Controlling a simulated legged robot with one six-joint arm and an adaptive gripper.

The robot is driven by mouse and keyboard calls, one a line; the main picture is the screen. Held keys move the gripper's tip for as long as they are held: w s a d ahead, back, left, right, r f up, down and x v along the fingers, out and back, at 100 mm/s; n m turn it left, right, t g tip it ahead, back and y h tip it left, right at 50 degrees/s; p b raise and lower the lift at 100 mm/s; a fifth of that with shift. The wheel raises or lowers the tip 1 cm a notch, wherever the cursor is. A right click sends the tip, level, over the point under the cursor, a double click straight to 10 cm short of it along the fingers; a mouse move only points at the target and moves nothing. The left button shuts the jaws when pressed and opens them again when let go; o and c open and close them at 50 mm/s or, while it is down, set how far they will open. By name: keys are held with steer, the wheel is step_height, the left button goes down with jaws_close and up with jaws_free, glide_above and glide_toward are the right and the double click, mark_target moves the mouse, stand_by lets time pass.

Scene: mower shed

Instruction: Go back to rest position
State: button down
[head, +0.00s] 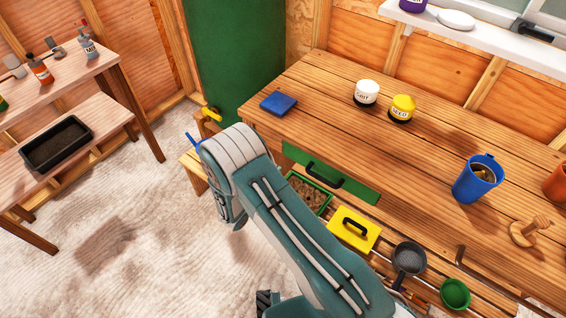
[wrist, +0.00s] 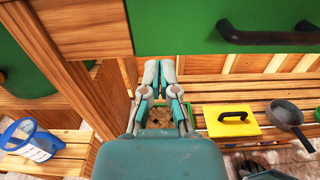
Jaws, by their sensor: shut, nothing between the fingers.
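My gripper (wrist: 159,70) shows in the wrist view, with its two fingertips close together and nothing between them. It points at the front of the wooden workbench (head: 330,88), below the green drawer (head: 330,172). The drawer's dark handle (wrist: 262,36) is to the upper right of the fingertips. A green tray (head: 308,194) with brown contents lies on the lower shelf and shows partly behind the fingers in the wrist view. In the head view my arm bends down in front of the bench and my fingertips are hidden.
The lower shelf also holds a yellow board with a black handle (head: 354,229), a dark pan (head: 408,258) and a green bowl (head: 455,293). A blue cup (head: 478,178) and two jars stand on the bench top. A side table (head: 60,80) stands left. Floor between is clear.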

steer(key=v, duration=0.7)
steer(key=s+d+r+m+g, duration=0.2)
steer(key=d+r+m+g, duration=0.45)
steer(key=r, duration=0.35)
steer(key=s+d+r+m+g, duration=0.3)
steer(key=d+r+m+g, duration=0.2)
steer(key=d+r+m, duration=0.35)
steer(key=s+d+r+m+t+y, duration=0.2)
steer(key=s+r+m+t+y, duration=0.1)
steer(key=s+r+m+y, duration=0.8)
steer(key=s+r+m, duration=0.1)
steer(key=s+r, duration=0.3)
steer(key=s, duration=0.2)
steer(key=shift+d+r+m+y, duration=0.25)
steer(key=shift+d+m+y, duration=0.15)
steer(key=shift+t, duration=0.25)
